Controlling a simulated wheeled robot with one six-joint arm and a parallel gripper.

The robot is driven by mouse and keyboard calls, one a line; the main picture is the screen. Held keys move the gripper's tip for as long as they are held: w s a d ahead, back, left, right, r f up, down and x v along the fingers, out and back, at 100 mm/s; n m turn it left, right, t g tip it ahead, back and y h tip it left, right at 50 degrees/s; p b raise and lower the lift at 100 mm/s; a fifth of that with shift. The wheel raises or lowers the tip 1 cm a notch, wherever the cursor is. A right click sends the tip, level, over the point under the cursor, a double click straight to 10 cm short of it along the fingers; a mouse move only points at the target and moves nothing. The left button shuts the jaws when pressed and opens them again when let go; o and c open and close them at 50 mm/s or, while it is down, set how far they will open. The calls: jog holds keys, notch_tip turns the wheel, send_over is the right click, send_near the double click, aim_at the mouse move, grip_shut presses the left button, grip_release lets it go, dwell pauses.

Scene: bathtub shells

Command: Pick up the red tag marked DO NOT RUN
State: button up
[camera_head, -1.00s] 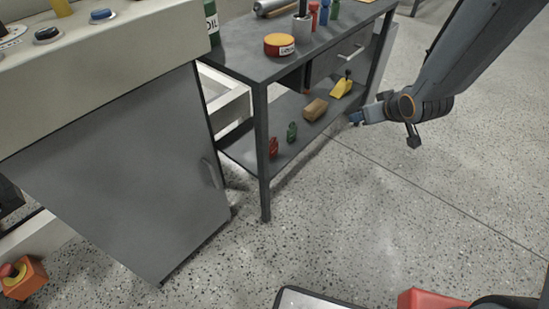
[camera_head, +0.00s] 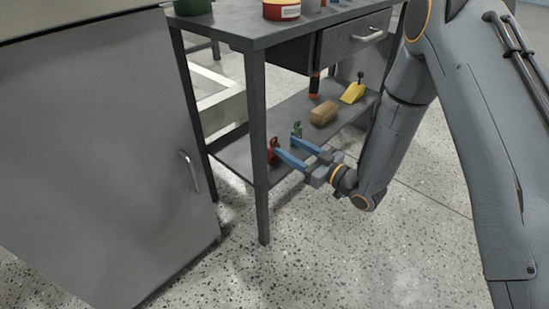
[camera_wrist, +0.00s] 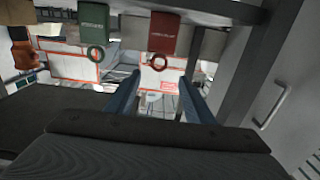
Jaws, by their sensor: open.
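The red tag (camera_head: 273,150) stands at the front left of the bench's lower shelf (camera_head: 235,159). In the wrist view the red tag (camera_wrist: 163,34) has a ring, and its lettering is too small to read. My gripper (camera_head: 285,147) reaches in from the right with its blue fingers spread. Its fingertips are close to the red tag in the head view. In the wrist view, the tag's ring appears between the fingertips (camera_wrist: 160,74), with nothing gripped. Whether a finger touches the tag cannot be told.
A green tag (camera_head: 297,130) stands just behind the red one; it also shows in the wrist view (camera_wrist: 93,27). A wooden block (camera_head: 323,113) and a yellow object (camera_head: 353,93) lie farther right. The bench leg (camera_head: 255,140) and grey cabinet (camera_head: 95,150) are close left.

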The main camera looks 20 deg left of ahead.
aim_at(273, 138)
jog(key=shift+b+x, duration=0.4)
jog(key=shift+x, duration=0.85)
jog(key=a+b, duration=0.1)
jog(key=w+a+b, duration=0.1)
jog(key=w+a+f+b, duration=0.1)
jog(key=shift+a+f, duration=0.1)
jog(key=shift+a, duration=0.25)
jog(key=shift+w+a, duration=0.15)
jog(key=shift+a, duration=0.25)
grip_shut()
